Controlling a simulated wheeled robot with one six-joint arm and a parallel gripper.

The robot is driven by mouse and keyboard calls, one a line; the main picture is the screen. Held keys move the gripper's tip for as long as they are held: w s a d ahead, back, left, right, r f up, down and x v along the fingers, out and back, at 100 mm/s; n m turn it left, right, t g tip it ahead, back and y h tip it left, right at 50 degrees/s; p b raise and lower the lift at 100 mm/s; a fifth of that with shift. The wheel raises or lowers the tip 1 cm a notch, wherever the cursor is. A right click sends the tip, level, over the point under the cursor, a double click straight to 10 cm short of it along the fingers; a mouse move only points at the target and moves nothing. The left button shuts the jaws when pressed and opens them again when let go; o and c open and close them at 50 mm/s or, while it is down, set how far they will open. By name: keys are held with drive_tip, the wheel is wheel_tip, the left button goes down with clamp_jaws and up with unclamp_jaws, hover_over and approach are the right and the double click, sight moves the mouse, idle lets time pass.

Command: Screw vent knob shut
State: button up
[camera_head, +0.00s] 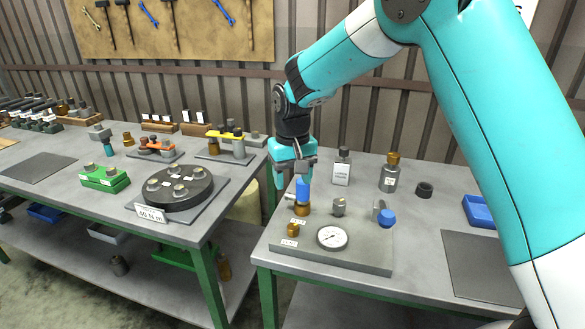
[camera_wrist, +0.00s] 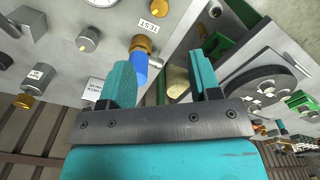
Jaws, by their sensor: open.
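A grey panel block (camera_head: 350,256) lies on the right bench and carries the fittings. A small brass knob (camera_head: 292,229) is at its front left, between two small labels; the front label is too small to read surely. It shows partly at the top edge of the wrist view (camera_wrist: 159,8). Behind it a blue part (camera_head: 303,189) stands on a brass fitting, also in the wrist view (camera_wrist: 140,66). A grey knob (camera_head: 339,206) sits right of it. My gripper (camera_head: 294,187) is open and empty, pointing down above the panel's left part, close to the blue part.
A round gauge (camera_head: 332,237) and a blue-handled valve (camera_head: 386,218) are on the panel.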

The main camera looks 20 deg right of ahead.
drive_tip(key=shift+r, duration=1.7)
